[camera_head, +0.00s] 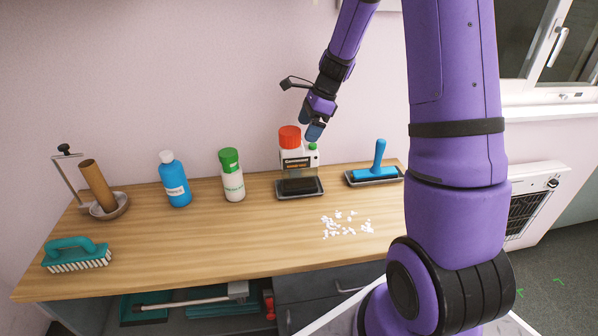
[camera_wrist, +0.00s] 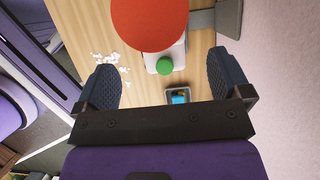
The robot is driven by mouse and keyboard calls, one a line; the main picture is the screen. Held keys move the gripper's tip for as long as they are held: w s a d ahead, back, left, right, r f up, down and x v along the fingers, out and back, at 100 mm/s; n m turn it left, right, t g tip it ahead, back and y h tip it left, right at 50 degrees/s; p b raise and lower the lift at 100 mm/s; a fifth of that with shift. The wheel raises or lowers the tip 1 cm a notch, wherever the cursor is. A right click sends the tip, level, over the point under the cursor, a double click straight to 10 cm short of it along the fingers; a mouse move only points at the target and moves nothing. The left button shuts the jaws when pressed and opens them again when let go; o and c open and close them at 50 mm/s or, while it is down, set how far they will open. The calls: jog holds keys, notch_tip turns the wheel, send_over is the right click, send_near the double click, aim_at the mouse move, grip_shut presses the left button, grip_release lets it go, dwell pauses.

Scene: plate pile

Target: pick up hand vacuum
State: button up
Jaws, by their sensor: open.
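I cannot tell for sure which thing is the hand vacuum. A pale container with a black label (camera_head: 298,164), a large red cap (camera_head: 289,136) and a small green cap stands upright on a dark tray (camera_head: 312,193) at the back of the bench. In the wrist view its red cap (camera_wrist: 150,18) and green cap (camera_wrist: 165,66) show large. My gripper (camera_head: 314,131) is open just above and beside its top right. Its fingers (camera_wrist: 160,72) are spread and empty, with the green cap seen between them. I cannot tell whether they touch it.
A blue-handled tool (camera_head: 379,158) lies in a tray at the right. A white bottle (camera_head: 234,184), blue bottle (camera_head: 174,184), brown tube (camera_head: 97,187) and teal brush (camera_head: 77,254) stand left. White scraps (camera_head: 338,228) lie in front.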

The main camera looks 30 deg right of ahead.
aim_at(301, 142)
jog(key=shift+x, duration=2.7)
jog(key=c, duration=1.7)
grip_shut()
jog(key=shift+r, duration=0.15)
